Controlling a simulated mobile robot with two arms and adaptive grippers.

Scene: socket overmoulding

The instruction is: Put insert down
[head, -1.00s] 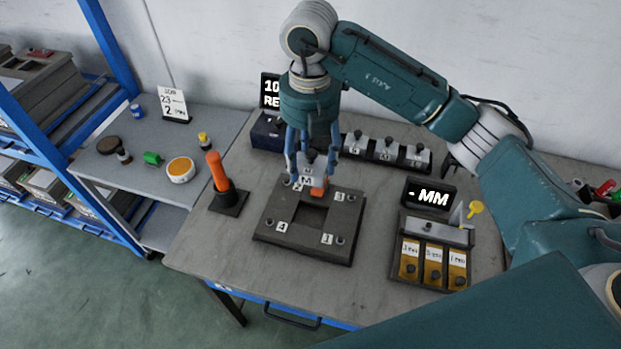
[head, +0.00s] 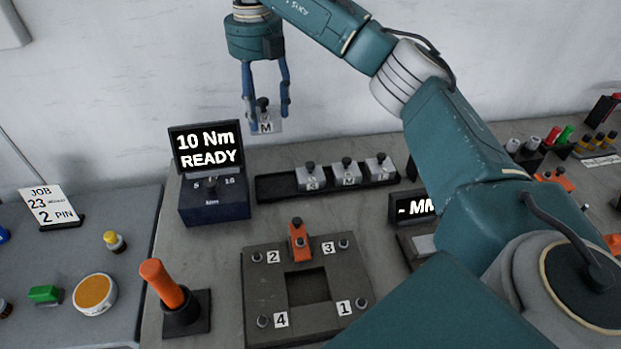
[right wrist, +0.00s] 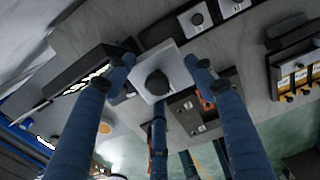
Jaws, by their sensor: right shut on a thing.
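My right gripper (head: 268,112) is shut on a grey insert (head: 266,126) marked M with a black knob on top. It holds the insert upright in the air in front of the back wall, above and behind the bench. In the right wrist view the insert (right wrist: 157,84) sits between the blue fingers. A dark rack (head: 270,190) at the back of the bench holds three similar inserts; its left end is empty. The dark mould plate (head: 262,318), with numbered corners and a square opening, lies in front, apart from the insert. My left gripper is out of view.
A torque display box (head: 213,200) reading "10 Nm READY" stands left of the rack. An orange-handled tool (head: 163,283) stands left of the plate. An orange clamp (head: 299,243) sits on the plate's back edge. A second display (head: 415,206) is partly hidden by my right arm.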

